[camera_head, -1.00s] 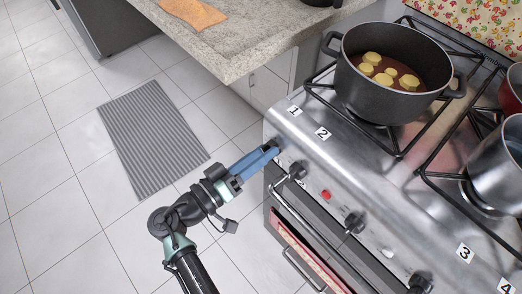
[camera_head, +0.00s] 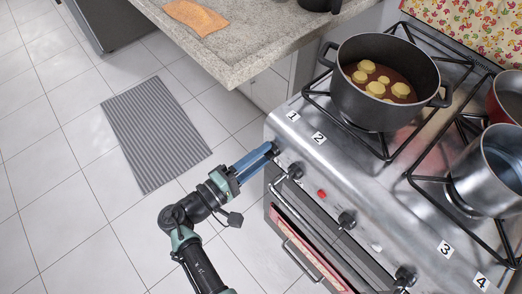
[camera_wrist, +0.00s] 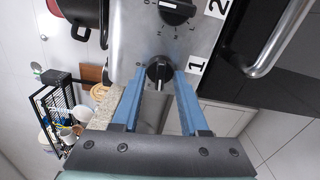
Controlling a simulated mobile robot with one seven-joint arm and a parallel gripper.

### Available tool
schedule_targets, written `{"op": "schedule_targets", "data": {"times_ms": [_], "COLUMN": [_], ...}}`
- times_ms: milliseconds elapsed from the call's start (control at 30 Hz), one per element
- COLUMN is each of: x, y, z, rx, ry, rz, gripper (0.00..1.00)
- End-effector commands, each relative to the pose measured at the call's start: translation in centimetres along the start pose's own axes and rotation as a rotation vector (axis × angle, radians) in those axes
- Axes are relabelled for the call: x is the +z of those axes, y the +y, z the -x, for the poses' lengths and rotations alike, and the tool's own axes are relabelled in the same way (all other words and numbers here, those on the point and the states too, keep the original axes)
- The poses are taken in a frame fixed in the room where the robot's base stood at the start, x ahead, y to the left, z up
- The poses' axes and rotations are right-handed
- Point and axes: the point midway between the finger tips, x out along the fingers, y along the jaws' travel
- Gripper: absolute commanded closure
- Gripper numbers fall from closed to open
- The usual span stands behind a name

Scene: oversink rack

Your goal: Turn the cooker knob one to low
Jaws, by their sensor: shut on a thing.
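Cooker knob one (camera_wrist: 159,72) is a round black knob beside the label 1 on the steel front panel. In the wrist view its grip ridge runs about up and down the picture, and some dial letters are blocked by my fingers. My gripper (camera_wrist: 160,76) has its two blue fingers on either side of this knob and is shut on it. In the head view my gripper (camera_head: 270,150) meets the panel at the left end of the cooker (camera_head: 330,165), and the fingers mostly hide knob one there.
Knob two (camera_wrist: 177,11) is close by; it also shows in the head view (camera_head: 296,170). More knobs and a red button (camera_head: 321,193) follow along the panel. A black pot (camera_head: 384,95) with food and a steel pot (camera_head: 490,170) stand on top. An oven handle (camera_head: 300,262) juts out below.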

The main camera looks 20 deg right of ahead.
Motion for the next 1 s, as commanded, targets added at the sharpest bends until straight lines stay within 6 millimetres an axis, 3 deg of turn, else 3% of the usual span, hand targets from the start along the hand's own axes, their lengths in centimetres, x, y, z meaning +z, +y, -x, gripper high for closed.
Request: {"op": "schedule_targets", "data": {"times_ms": [600, 1000], "x": [0.04, 0.10], "y": [0.03, -0.16], "z": [0.05, 0.05], "rx": [0.000, 0.001], "ry": [0.002, 0.001], "rz": [0.582, 0.846], "gripper": [1.00, 1.00]}}
